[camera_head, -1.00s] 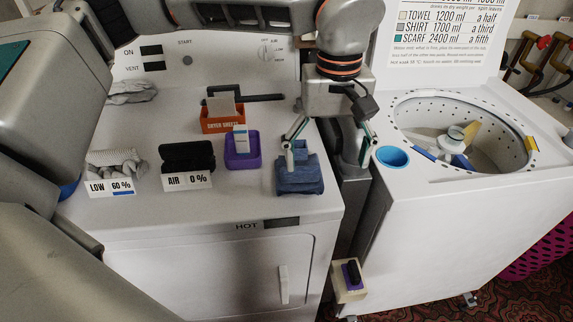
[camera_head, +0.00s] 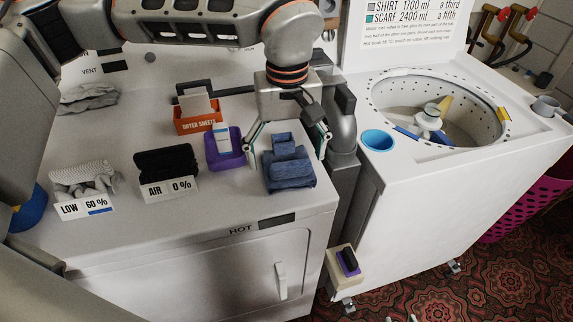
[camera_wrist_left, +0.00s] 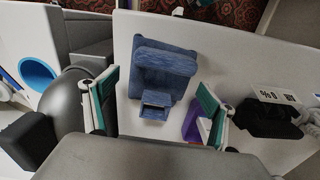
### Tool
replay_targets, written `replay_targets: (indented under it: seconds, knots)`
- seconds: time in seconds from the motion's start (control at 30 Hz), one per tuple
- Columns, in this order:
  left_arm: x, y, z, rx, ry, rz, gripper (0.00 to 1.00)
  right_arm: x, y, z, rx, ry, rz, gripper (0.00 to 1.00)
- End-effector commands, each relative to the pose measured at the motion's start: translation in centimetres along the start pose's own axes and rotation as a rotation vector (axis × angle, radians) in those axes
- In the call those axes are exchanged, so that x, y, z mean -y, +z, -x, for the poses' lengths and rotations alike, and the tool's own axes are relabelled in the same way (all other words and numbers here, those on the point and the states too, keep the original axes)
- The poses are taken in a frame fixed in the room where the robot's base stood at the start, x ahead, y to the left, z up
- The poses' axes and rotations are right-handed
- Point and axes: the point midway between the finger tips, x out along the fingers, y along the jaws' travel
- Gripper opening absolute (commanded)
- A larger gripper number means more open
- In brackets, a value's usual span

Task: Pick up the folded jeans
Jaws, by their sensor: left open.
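The folded jeans (camera_head: 289,172) are a blue stacked bundle on the dryer's white top (camera_head: 232,200), near its right front corner. My left gripper (camera_head: 287,156) points down at the jeans, open, with one finger on each side. In the left wrist view the jeans (camera_wrist_left: 163,70) lie beyond and between the two green-padded fingers of the gripper (camera_wrist_left: 157,110). I see no grip on them; whether a finger touches them I cannot tell. My right gripper is not clearly in view.
A purple box (camera_head: 224,150) stands close left of the jeans, beside an orange dryer-sheets box (camera_head: 198,120). A black item (camera_head: 166,162) and grey cloth (camera_head: 84,180) sit further left. The open washer (camera_head: 440,180) with a blue cup (camera_head: 377,140) stands to the right.

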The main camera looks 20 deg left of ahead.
Motion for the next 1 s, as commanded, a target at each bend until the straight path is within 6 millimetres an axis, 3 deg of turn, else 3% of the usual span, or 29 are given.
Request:
replay_targets:
  seconds: [0.2, 0.47, 0.7, 1.0]
  knots:
    - [0.0, 0.0, -2.6, 0.002, 0.000, -0.002, 0.85, 0.0, 0.0, -0.1, -0.002, 0.001, 0.002, 0.34]
    - [0.0, -0.1, -2.7, -0.001, 0.001, -0.001, 0.85, 0.0, -0.2, -0.1, -0.005, 0.001, 0.002, 0.34]
    - [0.0, -0.1, -2.7, 0.000, 0.001, -0.001, 0.28, 0.1, -0.2, -0.1, -0.005, 0.000, 0.000, 0.34]
    - [-0.1, -0.1, -2.5, -0.001, 0.003, -0.001, 0.28, 0.2, -0.2, -0.1, -0.004, -0.001, -0.002, 0.34]
